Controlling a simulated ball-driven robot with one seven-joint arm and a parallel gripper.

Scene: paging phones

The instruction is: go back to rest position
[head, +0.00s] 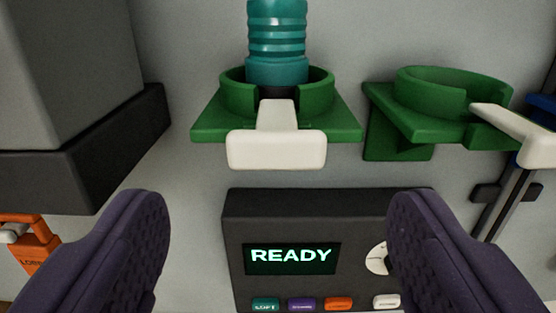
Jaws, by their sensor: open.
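My gripper (278,245) is open, its two purple ribbed fingers wide apart at the lower left and lower right. Nothing is between the fingertips except the view of a dark control box (310,211) behind them. The box has a lit display (290,256) reading "READY", a white round dial (377,259) partly hidden by the right finger, and a row of coloured buttons along its bottom edge.
Above the box, a green holder (345,127) with a white T-shaped lever (277,151) holds a teal ribbed cylinder (277,40). A second green holder (440,120) at right looks empty. A grey block (65,70) on a dark base fills the left. An orange tagged item (38,245) hangs below it.

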